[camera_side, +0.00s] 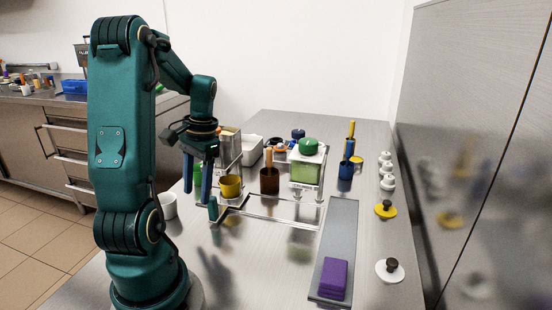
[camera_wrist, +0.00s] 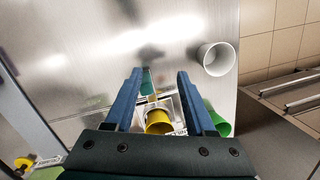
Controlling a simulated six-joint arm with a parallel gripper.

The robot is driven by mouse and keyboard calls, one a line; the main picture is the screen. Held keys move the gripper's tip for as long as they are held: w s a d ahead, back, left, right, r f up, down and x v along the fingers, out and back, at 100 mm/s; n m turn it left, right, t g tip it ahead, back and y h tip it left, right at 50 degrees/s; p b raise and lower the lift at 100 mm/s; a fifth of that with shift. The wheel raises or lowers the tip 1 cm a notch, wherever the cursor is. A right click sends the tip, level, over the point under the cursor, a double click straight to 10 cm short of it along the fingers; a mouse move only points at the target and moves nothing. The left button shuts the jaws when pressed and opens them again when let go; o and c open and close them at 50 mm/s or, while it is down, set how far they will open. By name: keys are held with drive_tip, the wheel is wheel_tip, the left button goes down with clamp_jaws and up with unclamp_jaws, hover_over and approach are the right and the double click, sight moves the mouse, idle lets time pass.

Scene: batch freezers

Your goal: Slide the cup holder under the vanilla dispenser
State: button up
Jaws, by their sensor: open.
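A teal upright handle (camera_side: 212,208) stands at the left front end of a metal rail frame (camera_side: 265,218). It looks like the cup holder's handle, but I cannot make out the holder's full shape. A yellow cup (camera_side: 230,187) sits just behind it. My gripper (camera_side: 196,201) points down, open and empty, a little left of the handle. In the wrist view, the teal handle (camera_wrist: 147,80) shows between the open blue fingers (camera_wrist: 160,72), with the yellow cup (camera_wrist: 158,122) nearer the palm. A clear dispenser with a green lid (camera_side: 307,160) stands right of the frame's middle. No vanilla label is readable.
A brown cup (camera_side: 269,180) with a tan stick stands between the yellow cup and dispenser. A grey tray (camera_side: 340,240) carries purple blocks (camera_side: 334,277). Bare counter lies in front of the frame.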

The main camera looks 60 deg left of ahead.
sight(214, 198)
drive_tip(key=m+g, duration=0.1)
drive_tip(key=m, duration=0.1)
drive_tip(key=f+m+g+y, duration=0.1)
drive_tip(key=m, duration=0.1)
drive_tip(key=m+g, duration=0.1)
drive_tip(key=shift+s+f+m, duration=0.2)
drive_tip(key=shift+s+m, duration=0.2)
drive_tip(key=m, duration=0.1)
drive_tip(key=m+y, duration=0.1)
drive_tip(key=m+g, duration=0.1)
drive_tip(key=shift+w+a+f+y, duration=0.15)
drive_tip(key=shift+w+a+y, duration=0.1)
drive_tip(key=shift+y, duration=0.15)
drive_tip(key=w+m+y, duration=0.1)
drive_tip(key=m, duration=0.1)
drive_tip(key=w+f+m+y, duration=0.1)
drive_tip(key=w+d+m+y, duration=0.1)
drive_tip(key=m, duration=0.1)
drive_tip(key=shift+w+d+f+m, duration=0.1)
drive_tip(key=shift+w+f+m, duration=0.05)
drive_tip(key=shift+w+m, duration=0.2)
drive_tip(key=shift+w+d+f, duration=0.1)
drive_tip(key=shift+w+d, duration=0.05)
drive_tip(key=shift+x, duration=2.45)
clamp_jaws()
